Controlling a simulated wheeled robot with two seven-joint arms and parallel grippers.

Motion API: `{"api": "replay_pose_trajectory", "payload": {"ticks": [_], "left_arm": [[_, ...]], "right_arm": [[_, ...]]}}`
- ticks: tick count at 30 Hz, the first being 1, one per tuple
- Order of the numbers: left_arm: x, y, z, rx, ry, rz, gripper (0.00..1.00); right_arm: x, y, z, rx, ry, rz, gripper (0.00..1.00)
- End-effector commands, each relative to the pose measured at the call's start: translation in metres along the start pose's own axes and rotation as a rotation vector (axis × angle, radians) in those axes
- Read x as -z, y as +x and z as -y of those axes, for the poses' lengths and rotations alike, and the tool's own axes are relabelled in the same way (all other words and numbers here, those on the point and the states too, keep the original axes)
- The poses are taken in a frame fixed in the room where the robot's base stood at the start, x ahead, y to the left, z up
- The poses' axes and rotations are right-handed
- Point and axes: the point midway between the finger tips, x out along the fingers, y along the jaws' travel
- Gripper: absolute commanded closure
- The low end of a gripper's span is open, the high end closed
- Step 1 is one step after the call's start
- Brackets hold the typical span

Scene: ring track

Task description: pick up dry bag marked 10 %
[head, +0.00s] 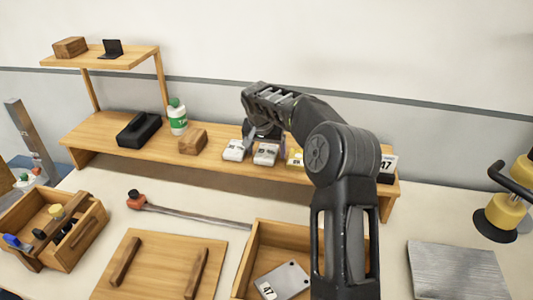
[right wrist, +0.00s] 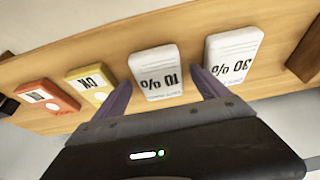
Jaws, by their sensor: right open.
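The dry bag marked 10 % (right wrist: 157,72) is a small white packet on the wooden shelf. In the right wrist view its print is upside down. It also shows in the head view (head: 266,155), just below my right gripper (head: 262,134). The right gripper's purple fingers are open, one on each side of the bag in the right wrist view (right wrist: 163,90). I cannot tell whether they touch it. A similar white bag marked 30 % (right wrist: 233,58) lies beside it, outside the fingers. My left gripper is not in view.
A yellow packet (right wrist: 93,84) and an orange one (right wrist: 49,97) lie on the 10 % bag's other side. A wooden block (head: 193,141), green-capped bottle (head: 177,117) and black case (head: 138,129) share the shelf (head: 92,130). An open wooden box (head: 262,243) stands in front.

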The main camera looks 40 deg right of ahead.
Motion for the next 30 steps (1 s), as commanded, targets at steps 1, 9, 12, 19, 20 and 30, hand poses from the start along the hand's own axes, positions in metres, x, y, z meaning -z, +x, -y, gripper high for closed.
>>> {"api": "replay_pose_trajectory", "payload": {"ticks": [1,9,12,19,20,30], "left_arm": [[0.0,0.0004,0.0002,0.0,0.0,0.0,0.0],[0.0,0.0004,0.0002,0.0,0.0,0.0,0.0],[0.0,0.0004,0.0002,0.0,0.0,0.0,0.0],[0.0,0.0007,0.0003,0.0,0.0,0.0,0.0],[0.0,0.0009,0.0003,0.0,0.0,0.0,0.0],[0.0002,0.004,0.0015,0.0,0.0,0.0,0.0]], "right_arm": [[-0.0001,0.0,0.0002,0.0,0.0,0.0,0.15],[-0.0002,-0.0002,0.0001,0.0,0.0,0.0,0.15],[-0.0002,-0.0003,0.0001,0.0,0.0,0.0,0.15],[-0.0003,-0.0001,0.0001,0.0,0.0,0.0,0.15],[-0.0004,0.0001,0.0001,0.0,0.0,0.0,0.15],[-0.0014,0.0024,0.0004,0.001,0.0,0.0,0.19]]}}
